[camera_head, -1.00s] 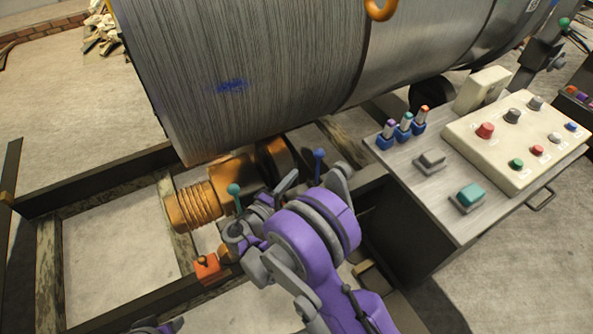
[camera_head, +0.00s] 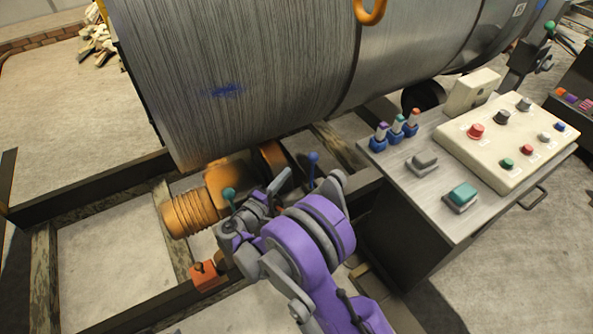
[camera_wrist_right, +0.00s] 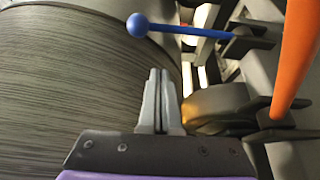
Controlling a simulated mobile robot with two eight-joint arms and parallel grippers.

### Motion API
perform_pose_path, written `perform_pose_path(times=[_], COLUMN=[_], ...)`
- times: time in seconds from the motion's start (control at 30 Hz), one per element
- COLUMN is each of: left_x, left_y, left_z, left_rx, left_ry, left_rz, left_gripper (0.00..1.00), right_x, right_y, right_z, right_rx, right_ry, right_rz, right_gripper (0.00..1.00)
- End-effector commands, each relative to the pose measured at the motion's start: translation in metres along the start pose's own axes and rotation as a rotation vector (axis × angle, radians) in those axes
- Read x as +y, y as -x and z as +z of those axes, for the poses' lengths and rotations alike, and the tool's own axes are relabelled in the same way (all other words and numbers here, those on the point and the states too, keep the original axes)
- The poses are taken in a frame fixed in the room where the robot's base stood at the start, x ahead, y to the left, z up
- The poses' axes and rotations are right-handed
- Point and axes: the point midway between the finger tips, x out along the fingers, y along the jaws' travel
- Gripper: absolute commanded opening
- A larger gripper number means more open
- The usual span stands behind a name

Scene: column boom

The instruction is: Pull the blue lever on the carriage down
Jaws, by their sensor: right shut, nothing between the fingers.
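The blue lever (camera_head: 312,170) stands up on the carriage with a round ball at its top, just right of my right gripper in the head view. In the right wrist view the blue lever (camera_wrist_right: 185,29) lies across the top, its ball at the left end. My right gripper (camera_head: 281,183) is shut and empty. In the right wrist view its fingertips (camera_wrist_right: 158,72) are together, below the lever's rod in the picture and apart from it. My left gripper is not in view.
A teal-knobbed lever (camera_head: 229,194) stands left of my right gripper, near an orange ribbed part (camera_head: 187,214). A control desk (camera_head: 445,213) with buttons is on the right. An orange bar (camera_wrist_right: 297,55) is close at the right of the wrist view.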

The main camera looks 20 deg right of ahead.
Motion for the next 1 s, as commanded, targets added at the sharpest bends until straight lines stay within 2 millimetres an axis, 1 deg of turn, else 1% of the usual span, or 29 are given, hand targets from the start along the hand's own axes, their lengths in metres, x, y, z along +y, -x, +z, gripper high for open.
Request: perform_pose_path(times=[0.17, 0.4, 0.5, 0.53, 0.6, 0.7, 0.83, 1.0], left_x=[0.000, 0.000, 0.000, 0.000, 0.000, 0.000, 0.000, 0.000], left_y=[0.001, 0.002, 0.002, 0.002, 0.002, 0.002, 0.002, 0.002], left_z=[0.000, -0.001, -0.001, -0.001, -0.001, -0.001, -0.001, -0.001], left_rx=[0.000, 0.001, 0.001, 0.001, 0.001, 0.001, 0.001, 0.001], left_ry=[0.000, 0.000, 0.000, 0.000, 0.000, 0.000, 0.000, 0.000], left_rz=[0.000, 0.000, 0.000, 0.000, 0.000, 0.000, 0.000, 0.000], left_gripper=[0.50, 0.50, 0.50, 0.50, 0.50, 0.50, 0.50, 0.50], right_x=[0.000, 0.000, 0.000, 0.001, 0.000, 0.000, 0.000, 0.000], right_y=[-0.029, -0.082, -0.097, -0.089, -0.082, -0.074, -0.070, -0.069], right_z=[0.002, 0.002, 0.003, 0.008, 0.016, 0.025, 0.031, 0.032], right_rx=[-0.006, -0.006, -0.003, 0.000, 0.001, 0.001, 0.000, -0.001], right_ry=[0.001, 0.001, 0.000, 0.000, 0.000, 0.000, 0.000, 0.000], right_rz=[0.001, 0.001, 0.001, 0.001, 0.000, 0.000, 0.001, 0.001], right_gripper=[0.00, 0.00, 0.00, 0.00, 0.00, 0.00, 0.00, 0.00])
